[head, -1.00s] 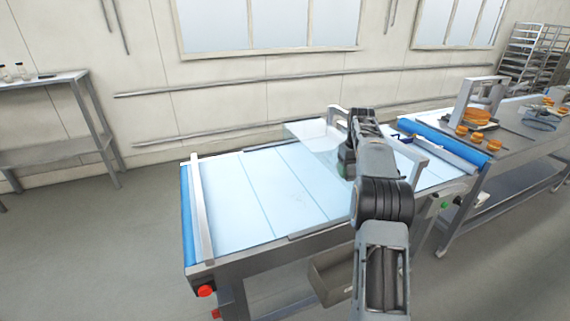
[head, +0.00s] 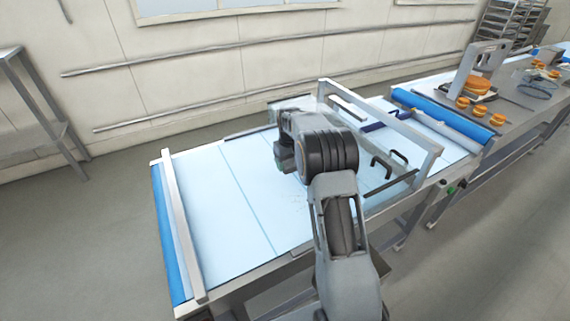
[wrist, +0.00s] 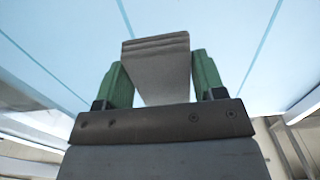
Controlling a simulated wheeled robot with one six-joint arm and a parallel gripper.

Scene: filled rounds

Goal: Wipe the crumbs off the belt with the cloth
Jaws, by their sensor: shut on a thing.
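The belt (head: 225,225) is a pale blue surface with thin darker cross lines, and it also shows in the wrist view (wrist: 235,25). In the head view my arm hides most of the gripper and the cloth; whether the cloth touches the belt cannot be told.
A metal arch (head: 430,165) stands across the belt to the right of my arm, with black handles (head: 390,163) near it. A metal bar (head: 183,225) crosses the belt's left end. A table with orange-brown rounds (head: 463,104) stands beyond. The belt's left half is clear.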

